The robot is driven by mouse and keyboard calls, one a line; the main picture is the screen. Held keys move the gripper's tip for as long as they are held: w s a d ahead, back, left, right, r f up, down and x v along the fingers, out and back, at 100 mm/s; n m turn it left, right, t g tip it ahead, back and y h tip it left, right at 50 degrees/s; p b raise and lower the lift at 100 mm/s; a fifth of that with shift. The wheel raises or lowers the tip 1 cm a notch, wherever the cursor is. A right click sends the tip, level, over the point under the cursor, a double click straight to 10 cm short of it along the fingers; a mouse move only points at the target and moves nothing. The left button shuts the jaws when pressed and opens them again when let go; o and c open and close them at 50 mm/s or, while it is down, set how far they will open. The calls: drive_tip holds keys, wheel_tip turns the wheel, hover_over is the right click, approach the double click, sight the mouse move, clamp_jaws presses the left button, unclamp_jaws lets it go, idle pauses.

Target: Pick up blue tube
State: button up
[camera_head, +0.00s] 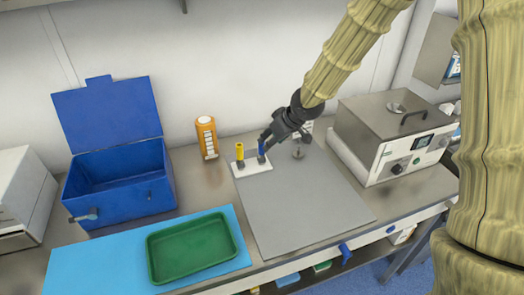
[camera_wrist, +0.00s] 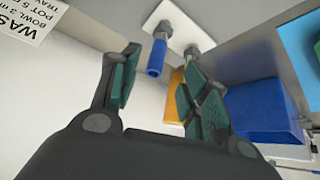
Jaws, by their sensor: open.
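The blue tube (camera_head: 261,152) stands upright in a white rack (camera_head: 252,167) on the grey mat, to the right of a yellow tube (camera_head: 240,151). In the wrist view the blue tube (camera_wrist: 156,59) shows between and beyond the open fingers, nearer the left finger. My gripper (camera_head: 265,142) is open and close beside the blue tube's top in the head view. I cannot tell whether a finger touches it. In the wrist view my gripper (camera_wrist: 155,85) holds nothing.
An orange bottle (camera_head: 207,138) stands left of the rack. An open blue box (camera_head: 120,185) and a green tray (camera_head: 190,248) are further left. A steel water bath (camera_head: 390,140) is at right. The grey mat (camera_head: 300,210) is mostly bare.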

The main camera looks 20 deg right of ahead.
sight(261, 146)
drive_tip(key=x, duration=0.2)
drive_tip(key=p+x, duration=0.1)
drive_tip(key=x, duration=0.2)
drive_tip(key=shift+w+a+r, duration=0.1)
drive_tip(key=shift+w, duration=0.25)
drive_tip(key=shift+w+a+f+p, duration=0.15)
drive_tip(key=shift+f+p, duration=0.2)
drive_tip(key=x, duration=0.3)
drive_tip(key=shift+w, duration=0.35)
drive_tip(key=shift+s+r, duration=0.15)
drive_tip(key=shift+s, duration=0.2)
drive_tip(key=shift+w+f, duration=0.2)
drive_tip(key=shift+w, duration=0.05)
drive_tip(key=c, duration=0.4)
drive_tip(key=shift+s+r, duration=0.15)
clamp_jaws()
